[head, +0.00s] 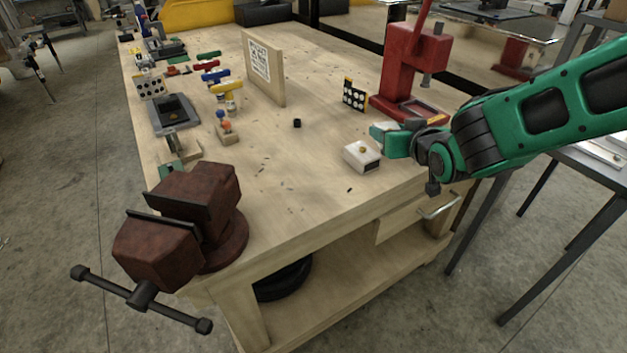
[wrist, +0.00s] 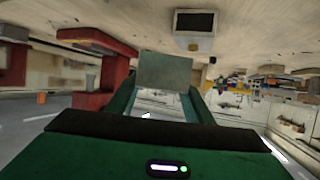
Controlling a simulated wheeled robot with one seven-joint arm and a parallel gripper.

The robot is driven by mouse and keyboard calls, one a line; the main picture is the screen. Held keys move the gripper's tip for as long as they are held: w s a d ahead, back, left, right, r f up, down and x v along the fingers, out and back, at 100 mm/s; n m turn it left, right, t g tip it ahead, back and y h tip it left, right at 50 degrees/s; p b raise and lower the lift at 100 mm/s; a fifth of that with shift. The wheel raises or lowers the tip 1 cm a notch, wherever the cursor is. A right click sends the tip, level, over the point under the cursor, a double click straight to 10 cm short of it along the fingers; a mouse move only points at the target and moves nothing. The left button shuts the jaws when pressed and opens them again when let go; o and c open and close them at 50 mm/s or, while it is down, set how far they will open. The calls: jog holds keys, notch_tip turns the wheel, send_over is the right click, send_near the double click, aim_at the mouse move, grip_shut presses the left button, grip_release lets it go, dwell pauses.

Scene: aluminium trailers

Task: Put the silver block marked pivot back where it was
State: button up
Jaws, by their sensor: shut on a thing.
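My gripper (head: 388,138) is at the right side of the workbench, just above its top, between the red press and a white box. In the wrist view my gripper (wrist: 163,92) is shut on a flat grey-green, metallic-looking block (wrist: 165,70), which I take to be the silver block. No pivot marking can be read on it.
A dotted black block (head: 354,95) and a small black cube (head: 297,123) are nearby. A rusty vise (head: 180,225) fills the front left corner. The bench's middle is mostly clear.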

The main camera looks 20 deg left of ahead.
jog(key=s+a+r+n+g+y, duration=0.1)
jog(key=s+a+r+n+y, duration=0.1)
jog(key=s+a, duration=0.65)
jog(key=s+a+r+n+g+y, duration=0.2)
jog(key=s+a, duration=0.4)
jog(key=s, duration=0.6)
send_over(317, 181)
notch_tip(317, 181, down, 8)
jog(key=shift+r, duration=0.25)
jog(key=shift+f, duration=1.95)
jog(key=shift+f, duration=0.1)
jog(key=o, duration=1.4)
